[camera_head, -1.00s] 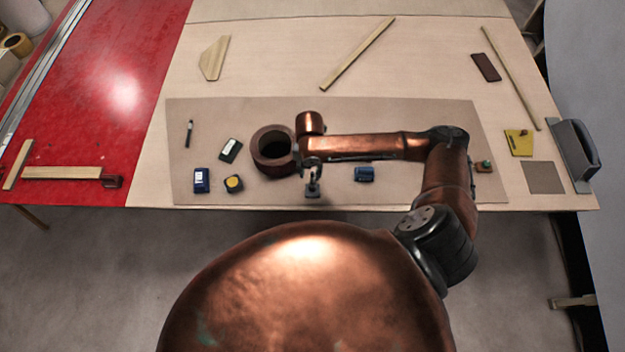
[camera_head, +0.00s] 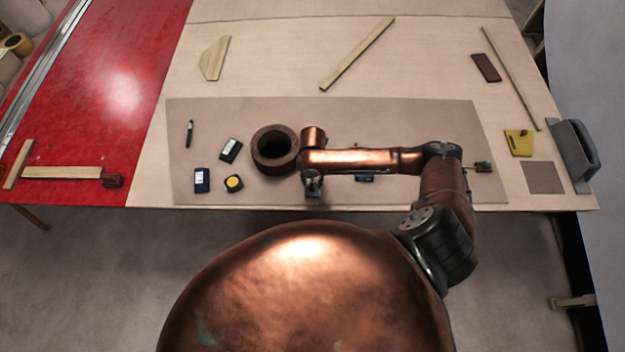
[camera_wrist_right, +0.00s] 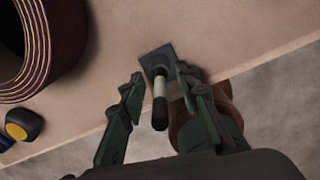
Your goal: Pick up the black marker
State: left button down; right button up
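My right gripper (camera_head: 313,188) is low over the front of the grey-brown mat, just right of a dark ring. In the right wrist view it (camera_wrist_right: 159,76) is open, with one finger on each side of a black, marker-like stick with a white band (camera_wrist_right: 160,108). The stick points up toward the camera from a dark square block (camera_wrist_right: 156,58). I cannot tell whether the fingers touch it. In the head view my arm and gripper mostly hide it. Another slim black pen-like thing (camera_head: 189,133) lies at the mat's left. My left gripper is out of view.
The thick brown ring (camera_head: 257,154) stands close left of my right gripper. A yellow-topped tape measure (camera_head: 233,184), a blue box (camera_head: 202,180) and a black-and-white box (camera_head: 230,150) are further left. A blue item (camera_head: 365,178) is partly under my arm.

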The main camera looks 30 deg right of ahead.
grip_shut()
jog(key=shift+r, duration=0.15)
dwell(0.4)
